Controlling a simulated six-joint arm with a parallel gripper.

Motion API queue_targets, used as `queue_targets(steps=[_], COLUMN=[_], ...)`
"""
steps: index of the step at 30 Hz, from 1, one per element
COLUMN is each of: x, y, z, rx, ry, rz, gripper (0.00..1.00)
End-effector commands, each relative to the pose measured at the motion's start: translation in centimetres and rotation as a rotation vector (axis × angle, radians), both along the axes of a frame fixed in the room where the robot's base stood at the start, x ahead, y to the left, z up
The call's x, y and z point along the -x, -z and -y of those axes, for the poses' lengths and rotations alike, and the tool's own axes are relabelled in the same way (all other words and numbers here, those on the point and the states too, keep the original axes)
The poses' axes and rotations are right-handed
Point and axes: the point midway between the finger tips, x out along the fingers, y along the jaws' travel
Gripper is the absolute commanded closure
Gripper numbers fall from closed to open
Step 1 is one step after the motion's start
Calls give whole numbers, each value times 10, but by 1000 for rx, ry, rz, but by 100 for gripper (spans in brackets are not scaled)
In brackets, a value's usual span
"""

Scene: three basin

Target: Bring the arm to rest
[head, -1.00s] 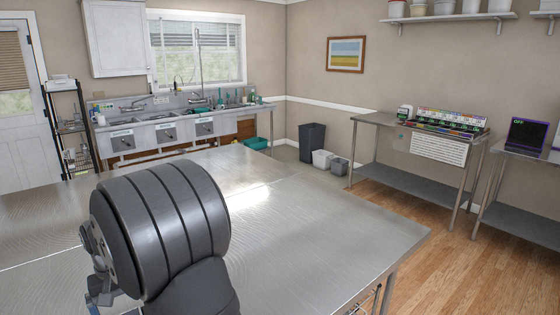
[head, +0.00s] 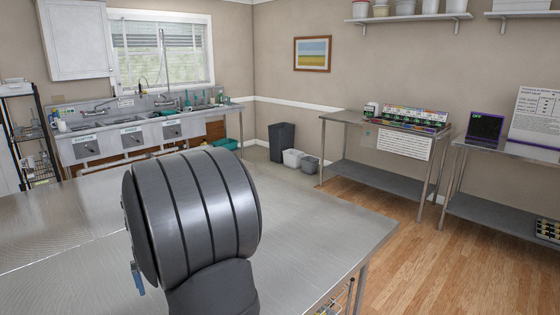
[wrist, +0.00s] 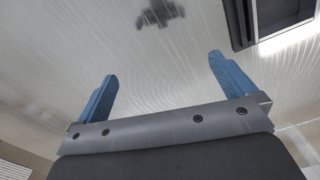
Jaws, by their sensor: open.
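My gripper (wrist: 162,88) shows in the wrist view with its two blue fingers spread wide apart. Nothing is between them. In the head view my dark grey arm is folded up close to the camera, above the steel table. Only a small blue piece of my gripper shows there, at the arm's left edge, and the rest is hidden behind the arm.
The steel table (head: 310,215) in front is bare where it shows. A three-basin sink (head: 130,137) stands at the back left under a window. Bins (head: 282,142) stand on the floor. A side table (head: 385,187) with test supplies and a laptop (head: 485,126) are at the right.

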Motion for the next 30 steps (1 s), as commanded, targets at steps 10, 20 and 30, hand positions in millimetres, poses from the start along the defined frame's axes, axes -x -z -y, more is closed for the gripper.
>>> queue_targets(steps=[10, 20, 30], x=[-46, -82, -112], y=[17, 32, 48], z=[52, 105, 164], rx=[0, 1, 0], ry=[182, 345, 510], rz=[-1, -2, -1], gripper=[0, 0, 0])
